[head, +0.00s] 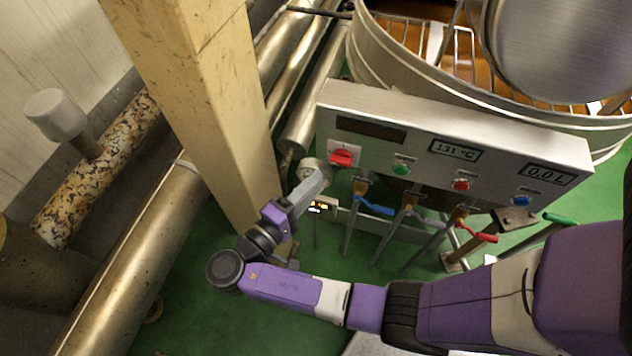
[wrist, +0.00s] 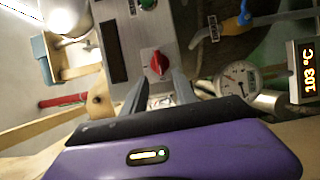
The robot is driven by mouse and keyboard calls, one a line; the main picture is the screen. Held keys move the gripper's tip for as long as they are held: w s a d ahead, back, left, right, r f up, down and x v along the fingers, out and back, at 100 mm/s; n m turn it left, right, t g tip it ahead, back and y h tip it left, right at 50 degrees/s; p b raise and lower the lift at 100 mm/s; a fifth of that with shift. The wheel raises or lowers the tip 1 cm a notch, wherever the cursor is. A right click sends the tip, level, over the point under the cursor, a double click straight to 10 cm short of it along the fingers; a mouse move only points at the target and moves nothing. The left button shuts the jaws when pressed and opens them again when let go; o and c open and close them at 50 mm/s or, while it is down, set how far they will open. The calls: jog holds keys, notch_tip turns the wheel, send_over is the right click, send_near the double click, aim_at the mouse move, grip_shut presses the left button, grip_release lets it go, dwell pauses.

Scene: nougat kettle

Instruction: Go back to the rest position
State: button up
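My gripper (head: 318,178) is in front of the left end of the grey control panel (head: 370,105), close to the red rotary knob (head: 342,157). In the wrist view, the two grey fingers of my gripper (wrist: 158,84) stand apart with nothing between them. The red knob (wrist: 158,62) shows just beyond the fingertips, apart from them as far as I can tell. My purple arm comes in from the right and bends upward at the left.
A round gauge (wrist: 237,80) and a display reading 103 °C (wrist: 307,70) lie right of the fingers. Blue (head: 376,209) and red (head: 477,234) valve handles hang below the panel. Metal pipes (head: 135,260) run further left. A large kettle (head: 375,60) stands behind.

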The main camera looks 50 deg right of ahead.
dwell(0.4)
jog(key=s+f+n+t+y, duration=0.2)
jog(key=s+f+n+y, duration=0.1)
jog(key=f, duration=0.4)
jog(key=s+f+n+t+y, duration=0.2)
jog(key=s+f+y, duration=0.2)
jog(key=f, duration=0.4)
jog(key=s+a+f+t+y, duration=0.2)
jog(key=s+a+t+y, duration=0.1)
jog(key=s+a+y, duration=0.4)
jog(key=s+a+r+m+t+y, duration=0.1)
jog(key=s+r+t, duration=0.1)
jog(key=r, duration=0.7)
jog(key=s+a+r+m+t+y, duration=0.1)
jog(key=s+r+m+t, duration=0.1)
jog(key=r, duration=0.7)
jog(key=s+a+r+m+t+y, duration=0.1)
jog(key=r+t, duration=0.3)
jog(key=r, duration=0.5)
jog(key=shift+s+r+m+y, duration=0.3)
jog(key=shift+s+r+y, duration=0.1)
jog(key=shift+y, duration=0.1)
